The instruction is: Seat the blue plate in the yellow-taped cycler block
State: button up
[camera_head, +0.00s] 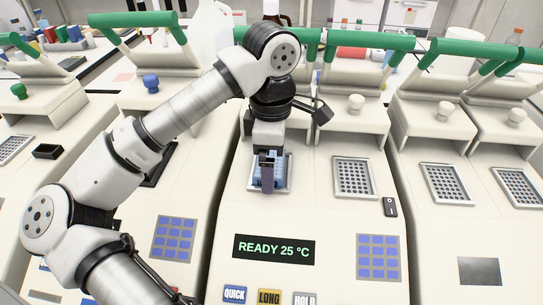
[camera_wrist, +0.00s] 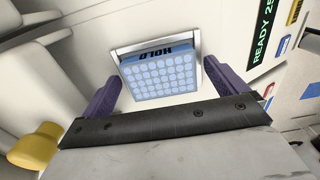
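The blue plate (camera_wrist: 160,78) with rows of round wells lies at the block (camera_wrist: 115,55) of the middle cycler, whose pale rim shows around it in the wrist view. The plate looks slightly turned against the rim; whether it is fully down I cannot tell. My gripper (camera_wrist: 158,82) has its purple fingers on both sides of the plate, with narrow gaps visible, so it looks open. In the head view my gripper (camera_head: 268,178) points down over this block (camera_head: 286,184) and partly hides the plate (camera_head: 256,179). I see no yellow tape clearly; a yellow knob (camera_wrist: 36,150) shows in the wrist view.
A second, empty block (camera_head: 354,178) lies to the right, with a small black object (camera_head: 390,207) beside it. More cyclers with green-handled lids stand left and right. The display (camera_head: 273,249) reads READY 25 °C, above several buttons.

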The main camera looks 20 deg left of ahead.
jog(key=shift+r, duration=0.1)
jog(key=shift+r+p, duration=0.2)
jog(key=shift+p, duration=0.15)
notch_tip(320, 180, up, 12)
jog(key=shift+b, duration=0.45)
jog(key=shift+s+f, duration=0.1)
jog(key=shift+f, duration=0.1)
